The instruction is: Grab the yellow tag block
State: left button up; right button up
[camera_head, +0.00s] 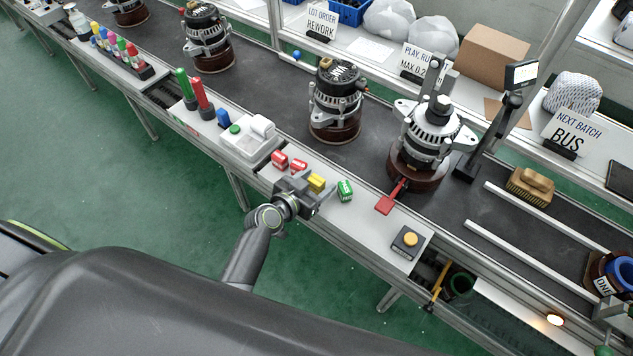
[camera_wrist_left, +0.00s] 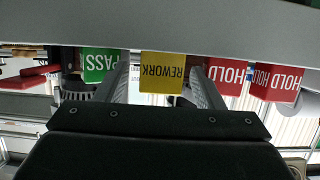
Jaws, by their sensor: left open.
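The yellow tag block (camera_head: 317,182) sits on the pale ledge along the front of the line. In the left wrist view, which is upside down, the yellow block (camera_wrist_left: 162,73) reads REWORK. My left gripper (camera_head: 304,191) is low at the ledge, beside the yellow block on its near side. In the wrist view the left gripper (camera_wrist_left: 161,80) is open, with one finger on each side of the yellow block and visible gaps. How deep the block lies between the fingers I cannot tell. My right gripper is not in view.
A green PASS block (camera_head: 345,190) stands right of the yellow one. Two red HOLD blocks, one left (camera_head: 280,160) and one nearer (camera_head: 299,166), stand on its other side. A red tag (camera_head: 390,200) hangs from an alternator (camera_head: 430,140) behind. A yellow button box (camera_head: 408,241) is farther right.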

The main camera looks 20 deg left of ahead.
pick_arm(q)
jog(key=shift+x, duration=1.2)
jog(key=c, duration=1.1)
